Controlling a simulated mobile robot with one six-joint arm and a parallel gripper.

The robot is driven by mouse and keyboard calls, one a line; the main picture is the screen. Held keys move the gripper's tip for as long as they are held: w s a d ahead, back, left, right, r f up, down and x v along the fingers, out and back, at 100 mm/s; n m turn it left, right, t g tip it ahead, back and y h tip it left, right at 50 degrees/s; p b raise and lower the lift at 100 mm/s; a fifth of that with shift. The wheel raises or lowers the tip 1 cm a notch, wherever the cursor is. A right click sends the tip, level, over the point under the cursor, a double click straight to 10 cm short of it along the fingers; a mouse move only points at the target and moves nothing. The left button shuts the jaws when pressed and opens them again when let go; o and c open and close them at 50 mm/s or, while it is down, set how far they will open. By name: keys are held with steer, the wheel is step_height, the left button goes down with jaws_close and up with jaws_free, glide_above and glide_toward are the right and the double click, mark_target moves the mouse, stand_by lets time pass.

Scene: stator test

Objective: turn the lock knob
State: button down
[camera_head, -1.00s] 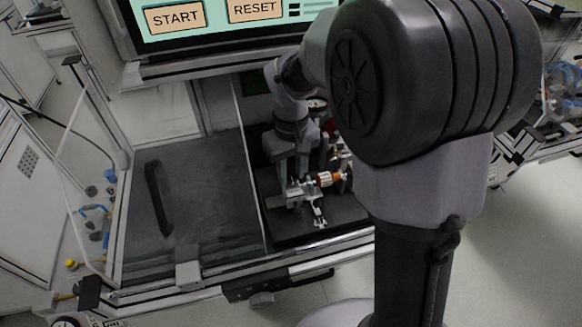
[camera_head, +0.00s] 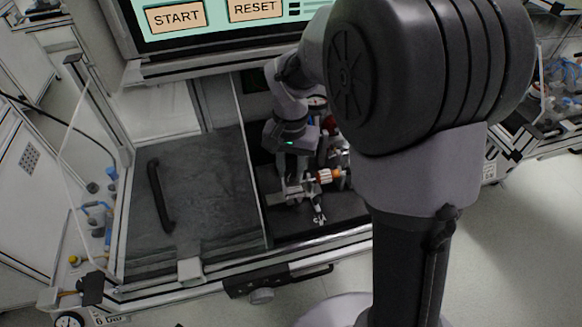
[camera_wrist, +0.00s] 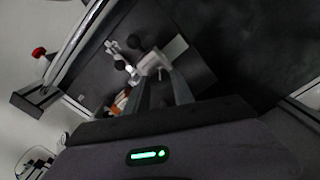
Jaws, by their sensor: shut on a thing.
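My gripper (camera_head: 290,183) reaches down over the fixture on the dark base plate (camera_head: 335,212). In the wrist view its two fingers (camera_wrist: 157,76) are closed on a small pale grey piece, which seems to be the lock knob (camera_wrist: 151,61). The fingers partly hide it, and its exact turn angle cannot be told. A silver clamp lever (camera_head: 319,214) with dark tips stands just in front of it. A white and orange cylinder (camera_head: 326,176) lies to the right of my gripper; its orange end also shows beside the fingers in the wrist view (camera_wrist: 121,101).
A dark sliding cover with a black handle (camera_head: 160,195) lies left of the fixture. A screen with START and RESET buttons (camera_head: 215,15) stands above the back. A metal frame rail (camera_head: 300,262) runs along the front edge.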

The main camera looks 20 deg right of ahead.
mark_target(291, 173)
stand_by(0.4)
steer(key=c, duration=1.1)
jaws_free()
step_height(291, 173, up, 17)
steer(key=p, duration=0.7)
steer(key=shift+r, duration=0.2)
steer(key=s+a+t+b, duration=0.1)
steer(key=s+t, duration=0.1)
steer(key=s, duration=0.4)
steer(key=s+a+n+t+y+b, duration=0.1)
steer(key=s+t, duration=0.1)
steer(key=s, duration=0.5)
steer(key=s+a+f+t+y+b, duration=0.1)
steer(key=s+b, duration=0.1)
steer(key=s, duration=0.4)
steer(key=shift+s+n+t, duration=0.2)
steer(key=shift+n+t, duration=0.1)
steer(key=shift+t, duration=0.1)
